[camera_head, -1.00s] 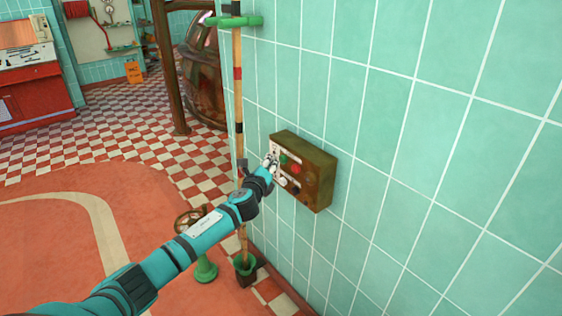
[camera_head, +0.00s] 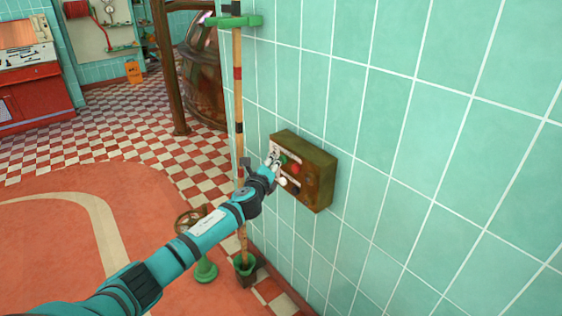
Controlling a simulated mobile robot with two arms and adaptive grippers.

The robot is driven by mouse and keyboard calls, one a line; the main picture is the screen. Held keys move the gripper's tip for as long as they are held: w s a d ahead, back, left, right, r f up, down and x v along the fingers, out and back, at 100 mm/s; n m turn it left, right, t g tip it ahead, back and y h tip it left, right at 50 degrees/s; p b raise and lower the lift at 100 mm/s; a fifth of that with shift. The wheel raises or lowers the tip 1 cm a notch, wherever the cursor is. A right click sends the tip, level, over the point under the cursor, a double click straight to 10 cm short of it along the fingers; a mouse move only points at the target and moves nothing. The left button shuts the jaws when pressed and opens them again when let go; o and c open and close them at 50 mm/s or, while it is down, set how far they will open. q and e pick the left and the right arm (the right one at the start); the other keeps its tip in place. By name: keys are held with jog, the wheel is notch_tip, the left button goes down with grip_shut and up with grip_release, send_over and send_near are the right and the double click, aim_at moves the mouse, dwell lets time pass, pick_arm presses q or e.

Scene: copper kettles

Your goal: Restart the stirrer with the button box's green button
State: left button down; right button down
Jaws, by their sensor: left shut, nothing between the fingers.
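The button box (camera_head: 318,172) is an olive-brown box on the tiled wall, with a pale panel on its face. Its green button (camera_head: 284,159) is at the upper part of the face, with a red button (camera_head: 296,169) to its right. A white knob and a dark knob sit lower down. My left gripper (camera_head: 275,158) is shut and empty, its fingertips at the face just left of the green button. I cannot tell whether they touch it. My right gripper is not in view.
A wooden pole (camera_head: 238,110) with green brackets stands upright left of the box, close to my left arm. A brown handwheel (camera_head: 190,222) on a green foot stands below. A copper kettle (camera_head: 203,75) is behind. Floor at left is clear.

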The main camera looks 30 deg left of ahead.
pick_arm(q)
jog(key=shift+w+d, duration=0.2)
jog(key=shift+w, duration=0.2)
dwell(0.5)
jog(key=shift+s+a, duration=0.1)
jog(key=shift+s, duration=0.05)
jog(key=shift+s+a, duration=0.25)
jog(key=shift+s, duration=0.4)
jog(key=s, duration=0.1)
jog(key=s+a+p, duration=0.1)
jog(key=s, duration=0.1)
jog(key=s+a, duration=0.1)
jog(key=shift+s+p, duration=0.3)
jog(key=shift+p, duration=0.1)
jog(key=shift+f, duration=0.1)
dwell(0.7)
